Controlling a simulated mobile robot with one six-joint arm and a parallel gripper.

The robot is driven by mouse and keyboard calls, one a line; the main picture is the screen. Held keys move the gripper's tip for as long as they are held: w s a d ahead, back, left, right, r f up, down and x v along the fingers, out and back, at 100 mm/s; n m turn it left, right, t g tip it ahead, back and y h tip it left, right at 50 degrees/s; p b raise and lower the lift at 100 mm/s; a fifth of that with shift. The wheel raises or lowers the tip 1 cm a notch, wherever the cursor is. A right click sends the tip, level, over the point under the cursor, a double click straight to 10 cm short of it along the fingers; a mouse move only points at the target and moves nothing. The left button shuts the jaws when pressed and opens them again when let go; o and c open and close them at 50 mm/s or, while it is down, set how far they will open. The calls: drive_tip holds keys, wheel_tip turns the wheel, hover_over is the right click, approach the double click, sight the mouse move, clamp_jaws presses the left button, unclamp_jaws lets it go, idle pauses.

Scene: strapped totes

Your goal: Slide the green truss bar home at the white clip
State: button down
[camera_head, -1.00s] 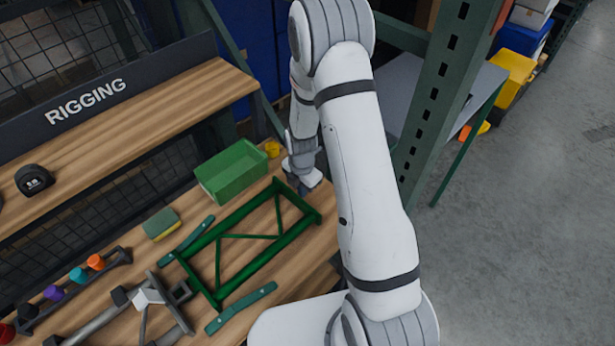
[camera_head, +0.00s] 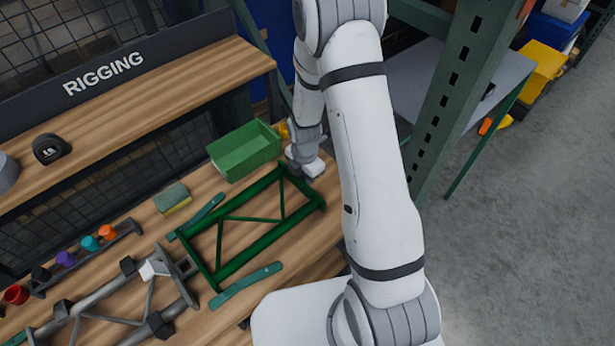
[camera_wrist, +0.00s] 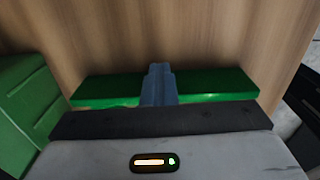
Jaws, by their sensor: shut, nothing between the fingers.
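The green truss bar (camera_head: 262,238) lies flat on the wooden bench, a ladder-like frame with diagonal braces. The white clip (camera_head: 155,268) sits by the right end of a grey truss (camera_head: 95,298), to the left of the green one. A narrow gap seems to show between their facing ends. My gripper (camera_head: 304,172) is low at the green truss's far right end. In the wrist view, my shut, empty fingers (camera_wrist: 158,86) stand at the middle of the green end bar (camera_wrist: 210,84), seemingly against it. Exact contact is hard to tell.
Two teal strips (camera_head: 245,285) flank the green truss. A green bin (camera_head: 245,150) stands close behind its right end; a sponge (camera_head: 173,197) and a rack of coloured pieces (camera_head: 90,255) lie to the left. A green upright post (camera_head: 455,90) stands right of my arm.

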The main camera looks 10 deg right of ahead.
drive_tip(key=shift+s+a+f, duration=0.2)
drive_tip(key=shift+s+a, duration=0.2)
drive_tip(key=shift+d, duration=0.1)
drive_tip(key=w+d, duration=0.1)
drive_tip(key=d, duration=0.1)
drive_tip(key=w+d+b, duration=0.1)
drive_tip(key=w, duration=0.1)
drive_tip(key=shift+d, duration=0.35)
wheel_tip(320, 180, up, 10)
drive_tip(key=b, duration=0.1)
drive_tip(key=shift+r+b, duration=0.15)
drive_tip(key=shift+b, duration=0.25)
drive_tip(key=shift+d, duration=0.1)
drive_tip(key=s+r+m+t, duration=0.3)
drive_tip(key=s+r+m, duration=1.6)
drive_tip(key=m, duration=0.5)
drive_tip(key=shift+s+r, duration=0.3)
drive_tip(key=shift+s, duration=0.75)
